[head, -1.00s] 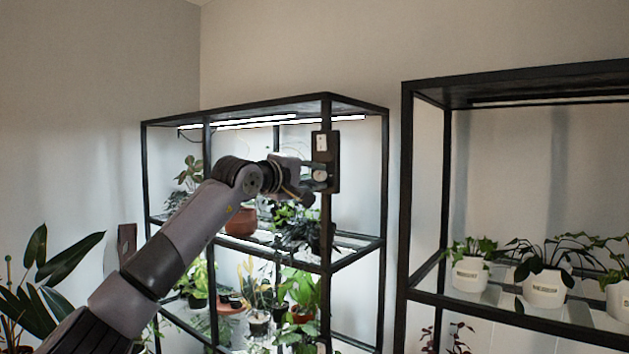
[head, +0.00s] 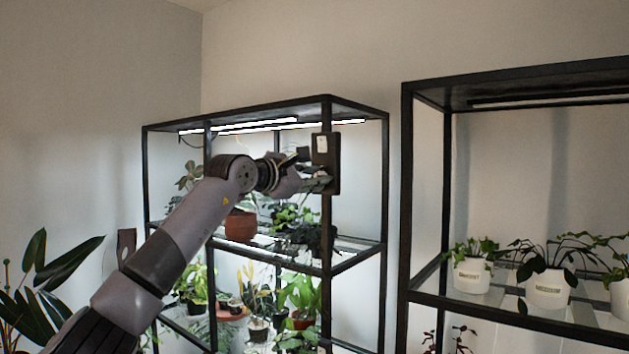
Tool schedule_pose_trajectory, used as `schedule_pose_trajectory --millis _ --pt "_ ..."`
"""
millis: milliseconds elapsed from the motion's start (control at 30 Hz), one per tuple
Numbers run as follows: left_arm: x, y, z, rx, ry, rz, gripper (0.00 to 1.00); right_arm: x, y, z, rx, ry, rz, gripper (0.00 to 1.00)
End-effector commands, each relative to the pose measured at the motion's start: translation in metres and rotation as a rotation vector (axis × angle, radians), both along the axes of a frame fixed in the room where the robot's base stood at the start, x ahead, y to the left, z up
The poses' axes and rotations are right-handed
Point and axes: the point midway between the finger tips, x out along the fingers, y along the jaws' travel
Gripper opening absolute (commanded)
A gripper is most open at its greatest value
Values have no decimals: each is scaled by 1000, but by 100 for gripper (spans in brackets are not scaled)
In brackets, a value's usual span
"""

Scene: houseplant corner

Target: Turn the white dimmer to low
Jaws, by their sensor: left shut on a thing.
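A dark control panel (head: 334,160) is fixed to the front post of the lit plant shelf. A small white switch (head: 322,145) sits at its top. My left gripper (head: 321,181) reaches the lower part of the panel from the left. It is shut on the white dimmer there, and its fingers hide nearly all of the knob. The dimmer's setting cannot be read. My right gripper is not in view.
The left shelf's light bars (head: 260,125) are lit above several potted plants, including one in a terracotta pot (head: 240,225). A second black shelf (head: 408,200) with white pots (head: 471,275) stands to the right. A leafy plant (head: 40,290) is at lower left.

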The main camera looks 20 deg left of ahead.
Motion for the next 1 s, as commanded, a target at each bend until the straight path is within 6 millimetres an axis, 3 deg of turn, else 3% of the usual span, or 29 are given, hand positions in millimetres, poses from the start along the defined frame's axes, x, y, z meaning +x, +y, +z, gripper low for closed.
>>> schedule_pose_trajectory --millis 1000 --pt "2 -1 -9 -903 341 3 0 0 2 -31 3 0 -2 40"
